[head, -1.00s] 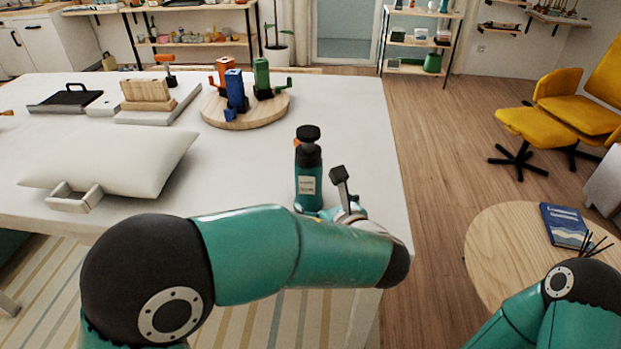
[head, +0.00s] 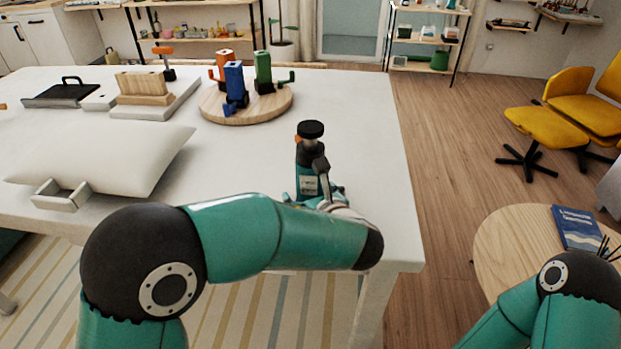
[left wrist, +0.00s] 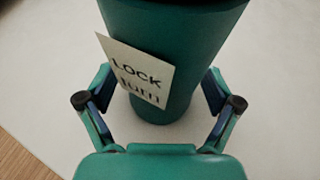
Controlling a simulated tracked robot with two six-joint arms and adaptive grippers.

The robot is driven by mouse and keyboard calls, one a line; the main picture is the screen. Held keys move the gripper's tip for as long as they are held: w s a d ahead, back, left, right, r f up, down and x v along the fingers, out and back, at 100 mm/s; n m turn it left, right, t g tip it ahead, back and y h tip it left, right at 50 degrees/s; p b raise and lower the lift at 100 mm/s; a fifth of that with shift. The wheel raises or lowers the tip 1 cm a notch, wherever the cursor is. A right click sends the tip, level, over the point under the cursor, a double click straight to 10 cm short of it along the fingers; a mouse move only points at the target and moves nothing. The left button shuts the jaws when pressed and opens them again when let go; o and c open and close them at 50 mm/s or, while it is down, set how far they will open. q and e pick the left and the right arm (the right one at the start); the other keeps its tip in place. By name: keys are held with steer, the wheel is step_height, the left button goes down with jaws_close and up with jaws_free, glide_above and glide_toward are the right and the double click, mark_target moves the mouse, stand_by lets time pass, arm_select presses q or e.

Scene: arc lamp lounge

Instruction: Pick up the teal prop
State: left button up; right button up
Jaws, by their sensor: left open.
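The teal prop (head: 307,178) stands upright near the right front part of the white table (head: 365,160). It has a black cap, an orange bit at its left and a pale label. In the left wrist view the teal prop (left wrist: 170,40) fills the upper middle, with a tilted tag (left wrist: 137,72) reading "LOCK turn". My left gripper (head: 325,194) is at the prop's lower part, partly hidden by my own arm. In the left wrist view its open fingers stand on either side of the prop's lower body. I cannot tell whether they touch it.
A round wooden board (head: 245,115) with orange, blue and green pieces stands behind and left. A white cushion (head: 105,155) lies on the table's left. A round wooden table (head: 510,250) with a blue book (head: 577,228) is at right. The table around the prop is clear.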

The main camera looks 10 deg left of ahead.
mark_target(310, 126)
arm_select(q)
steer(key=shift+d, duration=0.1)
jaws_close()
steer(key=shift+w, duration=0.1)
steer(key=shift+r, duration=0.15)
step_height(310, 126, up, 20)
steer(key=p, duration=0.2)
steer(key=shift+p, duration=0.4)
steer(key=shift+f, duration=0.25)
steer(key=shift+f+b, duration=6.6)
steer(key=shift+f, duration=3)
steer(key=shift+f, duration=0.35)
